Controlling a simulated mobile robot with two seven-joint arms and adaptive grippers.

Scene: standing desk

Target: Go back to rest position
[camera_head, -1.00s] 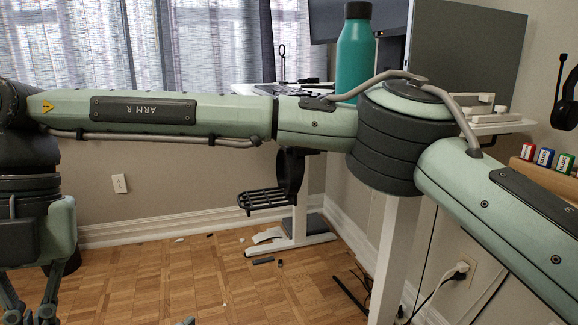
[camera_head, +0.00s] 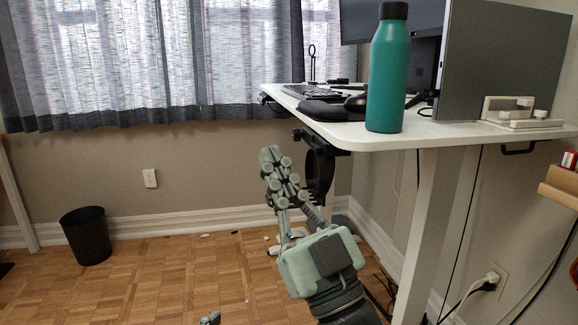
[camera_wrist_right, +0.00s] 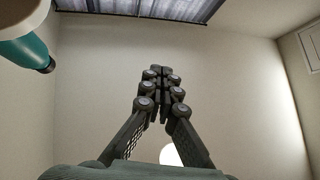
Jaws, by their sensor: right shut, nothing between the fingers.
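My right gripper (camera_head: 270,155) points upward in front of the desk's left side, below desk height. Its fingers are together with nothing between them. In the right wrist view the same gripper (camera_wrist_right: 160,72) is shut and empty, with bare wall behind it. What looks like the tip of my left gripper (camera_head: 210,318) just shows at the bottom edge of the head view; the rest is out of frame, so its state cannot be told.
A white standing desk (camera_head: 345,138) is close to the right gripper. A teal bottle (camera_head: 388,75) stands upright near its front edge; keyboard, mouse and monitors are behind. A black bin (camera_head: 87,236) stands at left. Open wooden floor (camera_head: 165,275) lies between.

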